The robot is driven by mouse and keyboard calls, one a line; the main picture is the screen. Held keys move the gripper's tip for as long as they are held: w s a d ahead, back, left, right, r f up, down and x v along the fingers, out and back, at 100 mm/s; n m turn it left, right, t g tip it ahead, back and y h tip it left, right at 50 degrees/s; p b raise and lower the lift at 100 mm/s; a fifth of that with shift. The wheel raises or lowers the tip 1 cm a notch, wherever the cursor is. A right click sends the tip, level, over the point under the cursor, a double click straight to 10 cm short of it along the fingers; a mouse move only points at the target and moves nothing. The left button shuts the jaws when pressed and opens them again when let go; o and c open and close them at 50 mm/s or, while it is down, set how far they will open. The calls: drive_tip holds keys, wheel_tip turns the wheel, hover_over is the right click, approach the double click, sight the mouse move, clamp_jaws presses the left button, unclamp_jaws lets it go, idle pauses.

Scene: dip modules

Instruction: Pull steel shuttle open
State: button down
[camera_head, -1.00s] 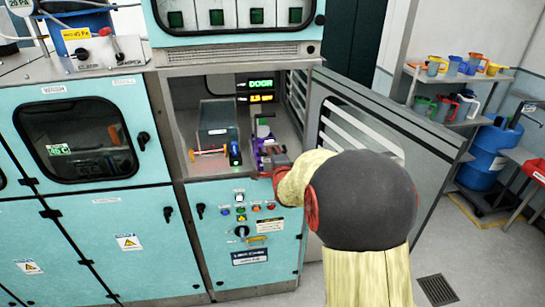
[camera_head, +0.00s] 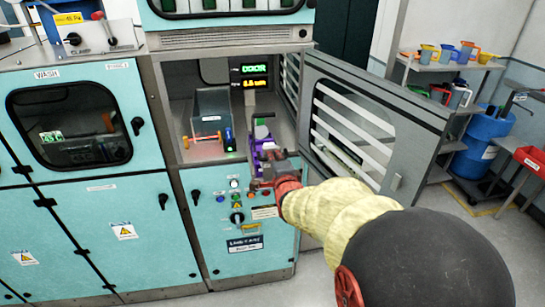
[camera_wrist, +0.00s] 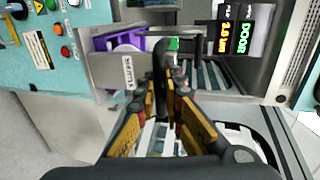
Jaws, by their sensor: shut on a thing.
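The steel shuttle (camera_wrist: 112,74) is a grey metal drawer with a white label on its front and a purple item (camera_wrist: 125,43) in it. A black handle (camera_wrist: 166,48) stands at its front. My gripper (camera_wrist: 168,92) is shut on this handle in the wrist view. In the head view my gripper (camera_head: 278,172) is at the shuttle's front, and the purple item (camera_head: 260,141) shows behind it. The shuttle's front juts out past the lower edge of the chamber opening. My gripper and arm hide part of the shuttle front.
The cabinet door (camera_head: 365,125) with white slats stands open to the right of the chamber. A grey box (camera_head: 210,113) and an orange-ended rod (camera_head: 202,139) are inside at the left. Buttons and a knob (camera_head: 237,218) sit on the panel below.

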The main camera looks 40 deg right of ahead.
drive_tip(key=shift+f, duration=0.15)
drive_tip(key=c, duration=2)
unclamp_jaws()
drive_tip(key=shift+o, duration=0.2)
drive_tip(key=v, duration=1.2)
